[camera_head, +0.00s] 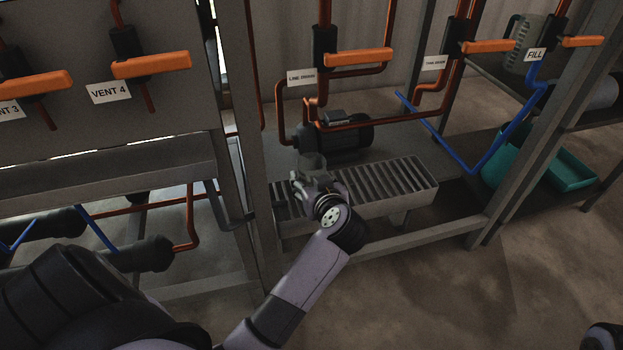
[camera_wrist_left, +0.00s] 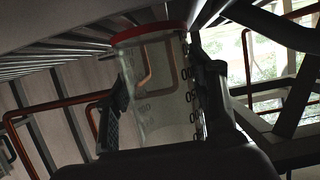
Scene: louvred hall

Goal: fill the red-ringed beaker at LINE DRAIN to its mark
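My left gripper (camera_head: 312,180) is low over the near left end of a slatted metal drain tray. It is shut on a clear beaker (camera_head: 311,161), whose upper part shows just behind the fingers. In the left wrist view the beaker (camera_wrist_left: 165,85) stands between the two dark fingers, with a red ring (camera_wrist_left: 148,33) at its end near the slats and dark graduation marks on its wall. No liquid is discernible in it. The LINE DRAIN label (camera_head: 301,77) hangs beside a valve with an orange handle (camera_head: 360,57), above and behind the gripper.
The slatted tray (camera_head: 425,190) runs right from my gripper, with a dark pump (camera_head: 340,136) behind it. A second drain valve (camera_head: 485,46) and a FILL valve (camera_head: 583,41) stand to the right. A frame post (camera_head: 246,130) rises close left. Teal bins (camera_head: 565,172) sit far right.

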